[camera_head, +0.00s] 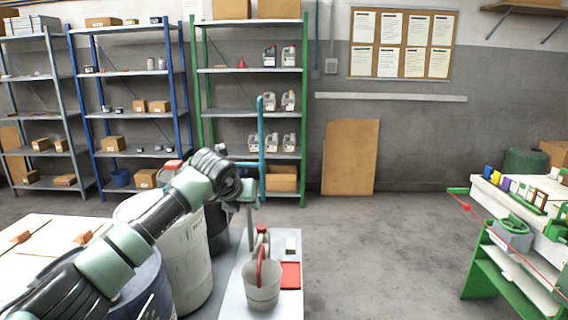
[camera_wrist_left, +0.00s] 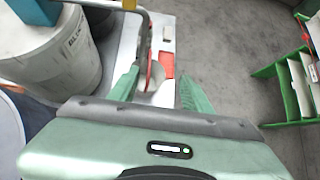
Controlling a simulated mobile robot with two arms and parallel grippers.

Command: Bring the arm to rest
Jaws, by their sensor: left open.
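My left arm reaches in from the lower left in the head view. My left gripper (camera_head: 250,196) hangs over the front bench, just behind and above a pale bucket (camera_head: 262,291) with a red handle. In the left wrist view the green fingers (camera_wrist_left: 160,88) are spread apart with nothing held between them. The bucket (camera_wrist_left: 157,92) shows beyond the fingers, below them. The gripper's fingertips are hard to make out in the head view. My right gripper is in neither view.
A large pale drum (camera_head: 182,255) stands left of the gripper, close to my forearm. A teal upright pipe (camera_head: 262,140) rises right beside the gripper. A red pad (camera_head: 290,275) and a small white block (camera_head: 291,245) lie near the bucket.

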